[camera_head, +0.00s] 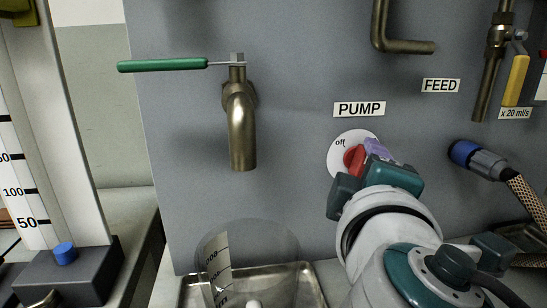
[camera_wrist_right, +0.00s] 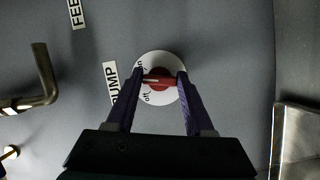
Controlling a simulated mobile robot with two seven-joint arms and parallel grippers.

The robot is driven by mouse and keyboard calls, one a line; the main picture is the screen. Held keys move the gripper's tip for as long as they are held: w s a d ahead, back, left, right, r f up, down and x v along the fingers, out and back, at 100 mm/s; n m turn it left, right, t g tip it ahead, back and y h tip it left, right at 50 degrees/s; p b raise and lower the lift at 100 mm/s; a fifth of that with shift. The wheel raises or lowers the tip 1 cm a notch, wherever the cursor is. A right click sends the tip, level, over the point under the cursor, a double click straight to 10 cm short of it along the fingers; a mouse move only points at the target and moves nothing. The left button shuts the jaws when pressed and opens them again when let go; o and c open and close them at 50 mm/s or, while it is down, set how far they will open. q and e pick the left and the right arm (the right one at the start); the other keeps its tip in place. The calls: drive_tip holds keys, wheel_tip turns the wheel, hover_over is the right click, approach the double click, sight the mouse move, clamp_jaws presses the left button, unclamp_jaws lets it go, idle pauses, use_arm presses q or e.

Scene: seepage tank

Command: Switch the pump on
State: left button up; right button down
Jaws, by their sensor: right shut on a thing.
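The red pump knob (camera_head: 353,158) sits on a round white dial (camera_head: 341,143) below the PUMP label (camera_head: 359,109) on the grey panel. My right gripper (camera_head: 371,156) has its purple fingers on the knob and partly hides it in the head view. In the right wrist view, the fingers (camera_wrist_right: 161,79) are shut on both sides of the knob's raised ridge (camera_wrist_right: 158,80). The word "off" shows on the dial, with another marking, partly covered, near the left finger. I cannot tell which marking the knob points to. My left gripper is not in view.
A brass tap (camera_head: 241,125) with a green lever (camera_head: 162,65) is left of the dial, above a clear beaker (camera_head: 262,252) in a metal tray (camera_head: 308,290). A blue-collared hose (camera_head: 479,158) is at right. A yellow-handled valve (camera_head: 516,80) hangs above it.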

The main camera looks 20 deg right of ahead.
drive_tip(key=m, duration=0.1)
drive_tip(key=m+g+y+p, duration=0.1)
drive_tip(key=m, duration=0.1)
drive_tip(key=shift+r+m+y, duration=0.15)
drive_tip(key=shift+m+y, duration=0.15)
drive_tip(key=shift+p, duration=0.3)
drive_tip(key=shift+c, duration=1.4)
unclamp_jaws()
drive_tip(key=v, duration=1)
drive_tip(key=shift+b, duration=0.35)
drive_tip(key=shift+s, duration=0.1)
